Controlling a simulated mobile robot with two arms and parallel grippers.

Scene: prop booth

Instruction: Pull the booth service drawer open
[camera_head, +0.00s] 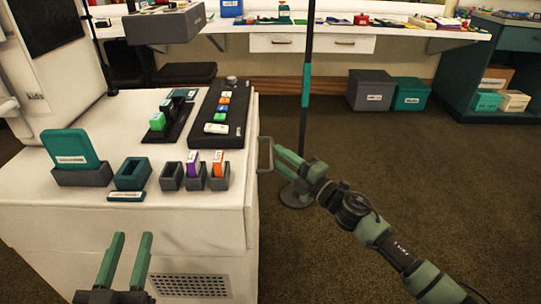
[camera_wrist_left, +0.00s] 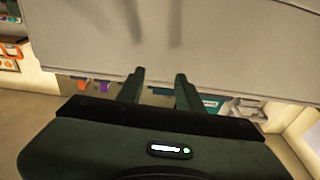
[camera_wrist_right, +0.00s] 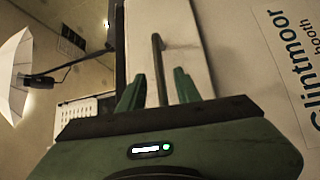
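The white booth counter (camera_head: 130,225) stands at the left of the head view. A grey bar handle (camera_head: 265,155) sticks out from its right side; I take it as the service drawer's handle. The drawer's front is seen edge-on, so how far it is out cannot be told. My right gripper (camera_head: 279,159) is at the handle. In the right wrist view, the handle bar (camera_wrist_right: 158,68) runs between the open fingers (camera_wrist_right: 159,78), with gaps on both sides. My left gripper (camera_head: 130,240) is open and empty in front of the counter's near face.
On the counter are a black button panel (camera_head: 219,115), a teal card in a grey stand (camera_head: 72,147) and small holders (camera_head: 172,177). A thin pole on a round base (camera_head: 297,195) stands close behind my right gripper. Open carpet (camera_head: 430,180) lies to the right.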

